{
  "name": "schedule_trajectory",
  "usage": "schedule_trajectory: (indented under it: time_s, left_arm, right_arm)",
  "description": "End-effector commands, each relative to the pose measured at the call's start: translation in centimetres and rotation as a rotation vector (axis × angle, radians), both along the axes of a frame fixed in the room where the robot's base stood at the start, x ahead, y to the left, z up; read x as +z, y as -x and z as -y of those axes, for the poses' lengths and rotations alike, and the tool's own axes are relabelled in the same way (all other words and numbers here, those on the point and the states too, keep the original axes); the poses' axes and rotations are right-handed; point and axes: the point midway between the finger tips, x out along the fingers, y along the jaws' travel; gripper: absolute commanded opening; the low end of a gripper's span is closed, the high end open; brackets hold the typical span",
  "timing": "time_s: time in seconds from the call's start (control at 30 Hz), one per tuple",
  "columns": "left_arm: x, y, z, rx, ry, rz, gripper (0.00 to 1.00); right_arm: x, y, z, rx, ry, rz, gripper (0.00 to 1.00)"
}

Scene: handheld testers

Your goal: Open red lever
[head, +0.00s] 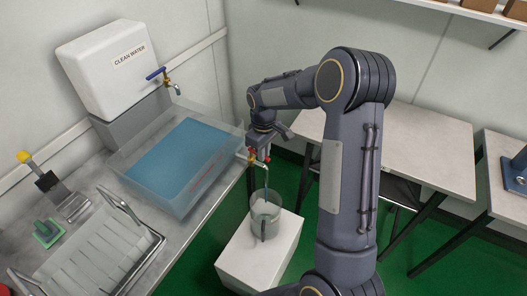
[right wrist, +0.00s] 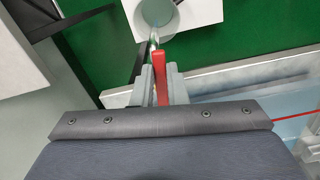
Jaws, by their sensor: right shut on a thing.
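The red lever (head: 252,154) sits on a small tap at the right end of a clear tank (head: 205,197) of blue water. In the right wrist view the red lever (right wrist: 160,76) stands between the two grey fingers of my right gripper (right wrist: 160,88), which is shut on it. In the head view my right gripper (head: 260,146) is at the tap, partly hidden by my own arm. The tap's spout points down above a clear container (head: 265,217) on a white block (head: 230,262). A thin line shows below the spout; I cannot tell whether it is water. My left gripper is not in view.
A white "CLEAN WATER" box (head: 105,70) with a blue-handled tap (head: 157,73) stands behind the tank. A pale table (head: 430,150) stands at right. Green floor is open between.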

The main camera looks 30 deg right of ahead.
Motion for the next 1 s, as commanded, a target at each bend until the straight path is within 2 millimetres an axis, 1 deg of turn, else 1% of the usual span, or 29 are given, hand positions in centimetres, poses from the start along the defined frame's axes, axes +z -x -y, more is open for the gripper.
schedule_trajectory:
  time_s: [0.1,0.13,0.23,0.3,0.53,0.63,0.73,0.9,1.0]
  left_arm:
    - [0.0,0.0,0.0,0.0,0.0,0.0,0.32]
    - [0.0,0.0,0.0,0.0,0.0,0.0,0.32]
    - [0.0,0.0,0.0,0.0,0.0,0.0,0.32]
    - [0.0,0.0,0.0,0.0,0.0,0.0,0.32]
    - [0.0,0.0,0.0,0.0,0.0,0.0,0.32]
    - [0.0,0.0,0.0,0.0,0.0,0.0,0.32]
    - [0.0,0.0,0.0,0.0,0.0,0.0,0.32]
    - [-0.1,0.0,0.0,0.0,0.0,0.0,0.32]
    - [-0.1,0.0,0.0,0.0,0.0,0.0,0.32]
  right_arm:
    - [0.1,-0.1,0.1,-0.002,0.001,0.005,0.0]
    - [0.1,-0.1,0.0,-0.002,0.001,0.005,0.15]
    - [0.1,-0.1,0.0,-0.002,0.0,0.004,0.28]
    - [0.1,-0.1,0.0,-0.002,0.001,0.004,0.35]
    - [0.1,-0.1,0.0,-0.001,0.0,0.002,0.35]
    - [0.6,-0.1,0.0,-0.002,0.001,0.004,0.35]
    - [1.9,-0.1,0.0,-0.001,0.0,0.005,0.35]
    - [4.9,-0.1,0.0,-0.002,0.0,0.008,0.35]
    - [6.4,-0.1,0.0,-0.001,0.0,0.005,0.35]
